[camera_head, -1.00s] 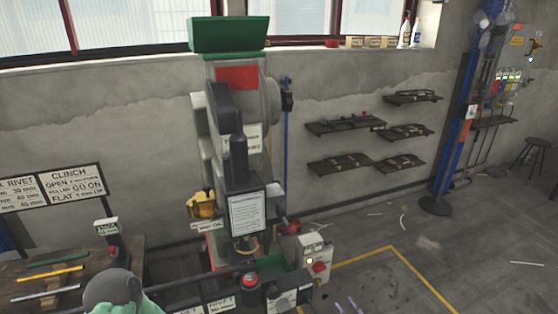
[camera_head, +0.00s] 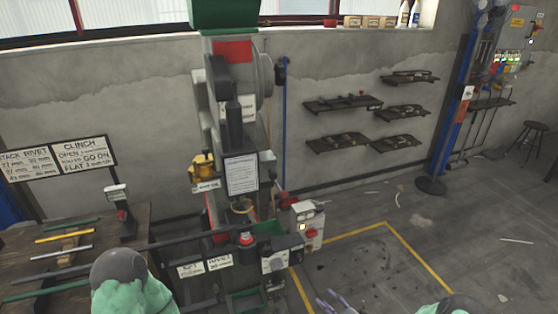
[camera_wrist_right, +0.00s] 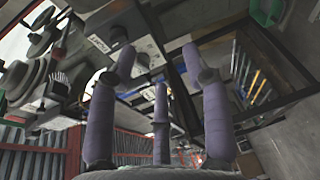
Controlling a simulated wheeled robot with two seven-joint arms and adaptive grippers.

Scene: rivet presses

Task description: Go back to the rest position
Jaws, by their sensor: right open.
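My right gripper (camera_head: 331,304) shows at the bottom edge of the head view as a few purple fingertips over the floor. In the right wrist view my right gripper (camera_wrist_right: 158,62) has its three purple fingers spread apart, with nothing between them. My left arm shows only as a green and grey link at the lower left of the head view; its gripper is not seen. The rivet press (camera_head: 240,110), tall and grey with a green top, stands against the wall beyond both arms.
A workbench (camera_head: 20,245) with coloured strips stands at the left. A small control box (camera_head: 309,231) stands right of the press. Wall shelves (camera_head: 343,103) hang at the back. The floor (camera_head: 375,260) with yellow lines is open at the right.

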